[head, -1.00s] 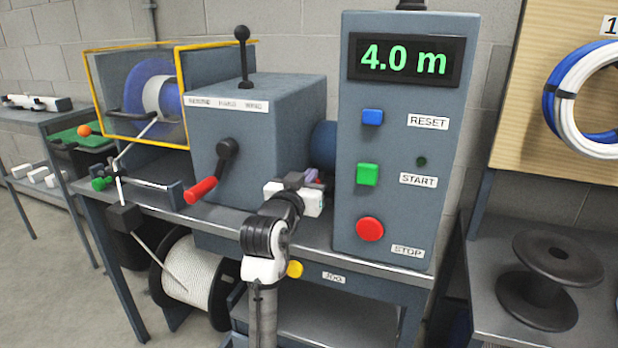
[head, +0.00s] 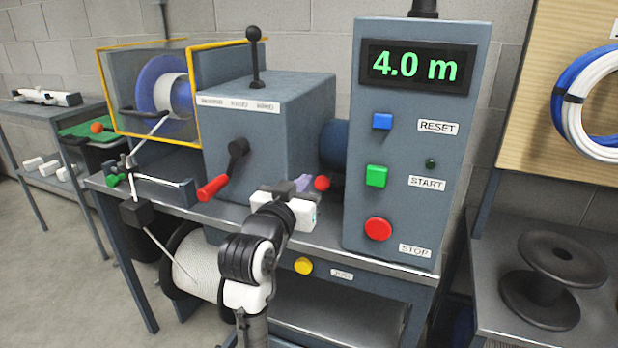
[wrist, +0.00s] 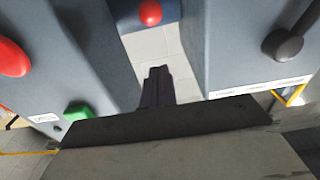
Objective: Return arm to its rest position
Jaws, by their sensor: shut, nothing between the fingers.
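My arm rises from the bottom of the head view, in front of the machine bench. My gripper (head: 301,184) is shut and empty, above the bench front between the grey gearbox (head: 265,135) and the control box (head: 418,140). In the wrist view its dark fingers (wrist: 158,86) are together, pointing into the gap between the two housings. A red knob (head: 321,183) shows just beyond the gripper, and also in the wrist view (wrist: 150,12). I cannot tell from these frames whether the fingers touch anything.
The control box has blue (head: 382,121), green (head: 376,176) and red (head: 378,229) buttons and reads 4.0 m. A red-handled lever (head: 214,187) sticks out left of my gripper. An empty black spool (head: 552,280) stands at right. Grey floor is open at left.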

